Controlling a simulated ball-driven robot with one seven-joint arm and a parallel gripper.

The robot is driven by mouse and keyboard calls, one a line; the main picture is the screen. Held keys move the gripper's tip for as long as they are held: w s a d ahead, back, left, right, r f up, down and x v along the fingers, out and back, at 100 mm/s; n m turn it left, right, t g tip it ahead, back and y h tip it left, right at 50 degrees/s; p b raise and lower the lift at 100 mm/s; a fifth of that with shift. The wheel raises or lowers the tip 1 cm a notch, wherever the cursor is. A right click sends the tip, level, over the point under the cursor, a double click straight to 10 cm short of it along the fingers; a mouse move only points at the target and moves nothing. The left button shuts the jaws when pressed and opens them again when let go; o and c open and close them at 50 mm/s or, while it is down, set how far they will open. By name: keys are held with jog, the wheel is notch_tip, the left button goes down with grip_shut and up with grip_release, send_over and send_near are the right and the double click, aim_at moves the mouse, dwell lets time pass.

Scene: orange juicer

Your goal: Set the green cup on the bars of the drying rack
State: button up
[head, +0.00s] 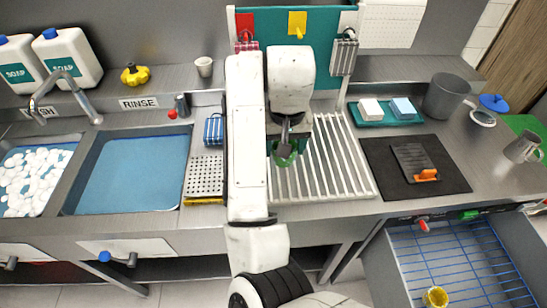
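The green cup (284,161) is in the middle of the head view, over the left part of a pale ribbed draining surface (335,160). My gripper (285,145) points down at the cup, and its dark fingers overlap the cup's upper part. Whether the fingers are closed on the cup's wall cannot be made out at this size. I cannot tell whether the cup touches the ribs or hangs above them. A rack of blue bars (450,262) lies low at the right, with a yellow cup (436,297) near its front.
A perforated tray (205,176) and the rinse sink (130,172) are to the left. A black mat (380,150) with a dark orange-ended tool (414,160) lies right of the ribs. My arm hides part of the counter. The right-hand ribs are bare, as is most of the blue rack.

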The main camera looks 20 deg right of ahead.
jog(key=w+f, duration=0.1)
jog(key=f, duration=0.1)
jog(key=w+f, duration=0.4)
jog(key=shift+w+a, duration=0.2)
jog(key=shift+a, duration=0.1)
jog(key=shift+w+f+p, duration=0.1)
jog(key=shift+f+p, duration=0.3)
jog(key=shift+f, duration=1.3)
jog(key=shift+f, duration=0.15)
jog(key=o, duration=1)
jog(key=r, duration=0.4)
jog(key=s+r, duration=0.1)
jog(key=r, duration=0.3)
jog(key=r+b, duration=0.1)
jog(key=r, duration=0.3)
jog(key=shift+s+a+r, duration=0.1)
jog(key=shift+s+a, duration=0.2)
jog(key=shift+s, duration=0.05)
